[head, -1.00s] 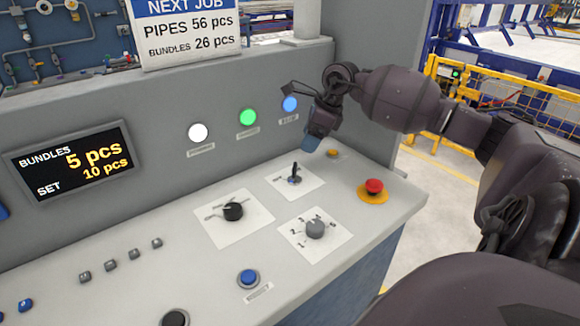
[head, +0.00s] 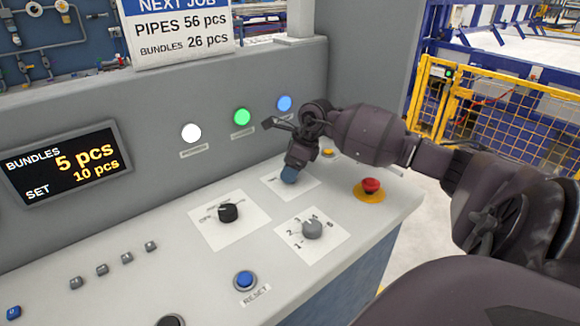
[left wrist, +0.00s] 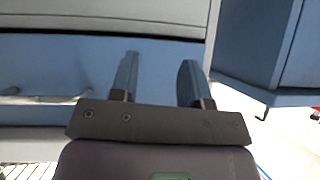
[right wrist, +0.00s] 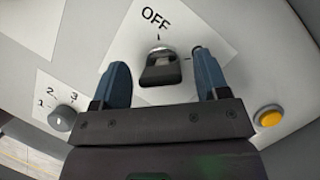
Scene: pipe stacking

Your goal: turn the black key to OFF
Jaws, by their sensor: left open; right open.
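The black key (right wrist: 160,69) sits on a white plate marked OFF (right wrist: 156,17), seen in the right wrist view. My right gripper (right wrist: 159,78) is open, with one blue fingertip on each side of the key; I cannot tell whether they touch it. In the head view my right gripper (head: 289,176) points down over that plate (head: 305,187) and hides the key. My left gripper (left wrist: 158,75) is open and empty in front of a blue panel in the left wrist view. It is not in the head view.
A black selector (head: 228,212) and a grey numbered knob (head: 312,229) stand near the key's plate. A red emergency button (head: 371,187) is to the right, and a yellow button (right wrist: 269,117) is close to the right finger. Lit white, green and blue lamps line the upright panel behind.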

